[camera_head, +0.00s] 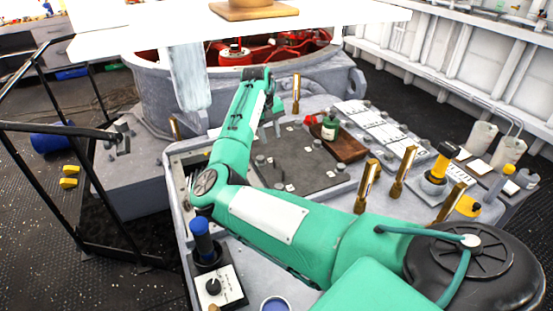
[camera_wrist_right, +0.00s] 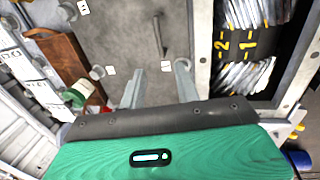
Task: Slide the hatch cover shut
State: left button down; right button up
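The hatch cover (camera_head: 313,158) is a dark grey plate set in the pale console top. In the right wrist view the cover (camera_wrist_right: 122,32) fills the upper middle, with a thin bar-like handle (camera_wrist_right: 158,36) on it. An uncovered opening (camera_wrist_right: 246,50) lies beside it at right, holding stacked sheets and yellow marks 1 and 2. My right gripper (camera_wrist_right: 160,82) is open over the cover, its two fingers apart with nothing between them. In the head view the right gripper (camera_head: 270,122) is partly hidden by its own arm. My left gripper is not in view.
A wooden tray (camera_head: 345,148) with a green bottle (camera_head: 330,127) stands on the right of the cover. Several brass posts (camera_head: 368,183) and a blue-topped knob (camera_head: 201,240) rise from the console. A black railing (camera_head: 60,128) stands at left.

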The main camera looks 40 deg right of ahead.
aim_at(278, 163)
jog(key=f, duration=0.3)
jog(key=d+f, duration=0.1)
jog(key=f, duration=0.3)
jog(key=d+f, duration=0.1)
jog(key=f, duration=0.3)
jog(key=shift+s+d+f, duration=0.1)
jog(key=shift+s+f, duration=0.15)
jog(key=shift+s, duration=0.15)
jog(key=shift+c, duration=0.2)
grip_shut()
